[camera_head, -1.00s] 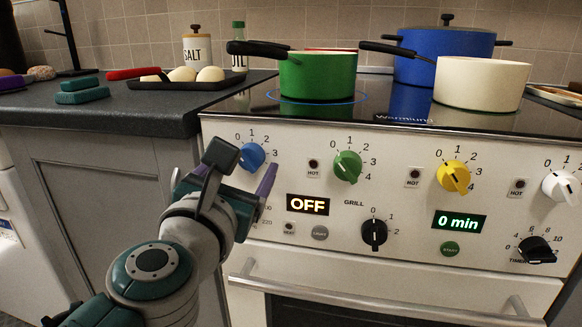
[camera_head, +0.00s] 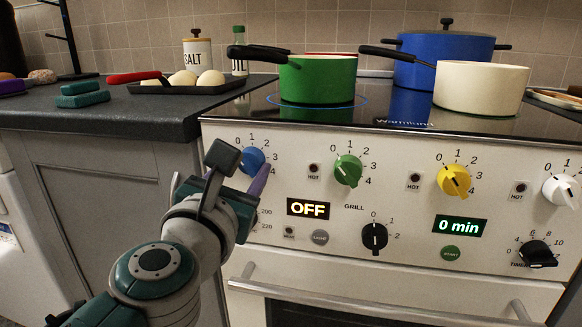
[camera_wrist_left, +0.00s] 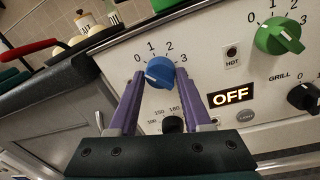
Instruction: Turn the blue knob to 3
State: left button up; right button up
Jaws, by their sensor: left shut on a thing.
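The blue knob (camera_head: 252,160) is at the left end of the white stove panel, with numbers printed around it. In the left wrist view the blue knob (camera_wrist_left: 160,72) sits between the two purple fingertips, below the numbers 0 to 3. My left gripper (camera_wrist_left: 160,78) is shut on it, one finger on each side. In the head view my left gripper (camera_head: 259,176) partly covers the knob's lower part, and only one purple finger shows clearly. I cannot tell which number the knob points to. My right gripper is not in view.
Green (camera_head: 348,170), yellow (camera_head: 454,180) and white (camera_head: 562,190) knobs stand farther right on the panel. A black grill knob (camera_head: 374,236) and the OFF display (camera_head: 308,208) are below. Pots, including a green one (camera_head: 318,78), stand on the hob. The oven handle (camera_head: 380,300) sticks out below.

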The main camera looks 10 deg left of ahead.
pick_arm(q)
jog(key=shift+m, duration=0.3)
grip_shut()
jog(key=m, duration=0.5)
jog(key=shift+f+m+b, duration=0.1)
jog(key=shift+m+b, duration=0.2)
jog(key=m, duration=0.5)
jog(key=shift+m+t+h, duration=0.3)
jog(key=shift+t, duration=0.1)
jog(key=m+p, duration=0.1)
jog(key=m, duration=0.5)
jog(key=shift+a+m+h, duration=0.1)
jog(key=shift+m+h, duration=0.2)
jog(key=shift+m, duration=0.1)
jog(key=m+p, duration=0.1)
jog(key=m, duration=0.5)
jog(key=shift+h+p, duration=0.3)
jog(key=shift+h, duration=0.1)
jog(key=shift+m, duration=0.4)
jog(key=o, duration=1.2)
grip_release()
